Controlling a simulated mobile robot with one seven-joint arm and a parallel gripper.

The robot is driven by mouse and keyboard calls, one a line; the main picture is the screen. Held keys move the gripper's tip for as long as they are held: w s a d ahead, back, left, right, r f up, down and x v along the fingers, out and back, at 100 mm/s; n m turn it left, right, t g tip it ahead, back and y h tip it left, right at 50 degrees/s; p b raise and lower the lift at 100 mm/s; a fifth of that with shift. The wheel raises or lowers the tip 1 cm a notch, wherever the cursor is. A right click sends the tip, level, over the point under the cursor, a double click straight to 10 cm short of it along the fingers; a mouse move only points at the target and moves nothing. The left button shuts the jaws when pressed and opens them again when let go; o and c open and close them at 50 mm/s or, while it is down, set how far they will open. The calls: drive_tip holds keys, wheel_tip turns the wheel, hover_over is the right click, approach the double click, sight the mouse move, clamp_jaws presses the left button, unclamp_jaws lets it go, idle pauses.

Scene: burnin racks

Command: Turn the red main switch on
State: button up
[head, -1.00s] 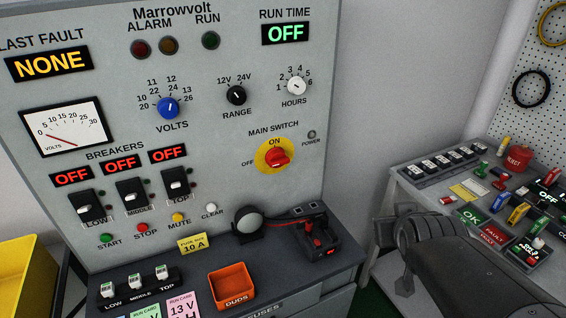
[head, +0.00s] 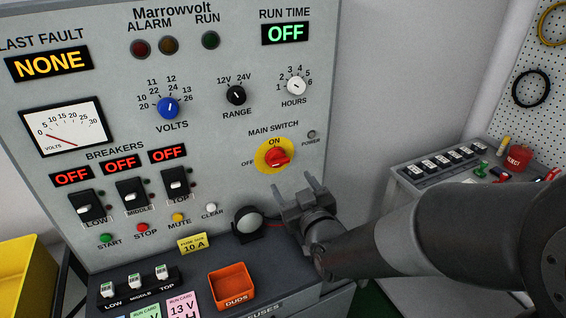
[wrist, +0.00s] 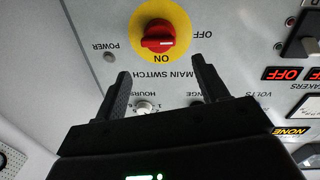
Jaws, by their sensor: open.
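The red main switch (head: 277,158) is a red knob on a round yellow plate (head: 261,164) on the grey panel, with ON above it and OFF at its left. Its handle lies roughly crosswise, its pale mark towards OFF. My gripper (head: 316,186) is open and empty, just right of and below the switch in the head view, not touching it. In the wrist view the panel is upside down; the red knob (wrist: 158,36) shows beyond and between the two fingers (wrist: 158,80), near the top of the picture.
The POWER lamp (head: 312,134) right of the switch is dark. The run time display (head: 285,33) reads OFF. Below, a round black-rimmed lamp (head: 249,222) and an orange DUDS bin (head: 233,288) stand on the ledge. A side bench (head: 404,180) is at the right.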

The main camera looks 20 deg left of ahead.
sight(279, 164)
drive_tip(key=x, duration=0.9)
drive_tip(key=shift+w+a, duration=0.15)
drive_tip(key=shift+w, duration=0.1)
drive_tip(key=c, duration=0.8)
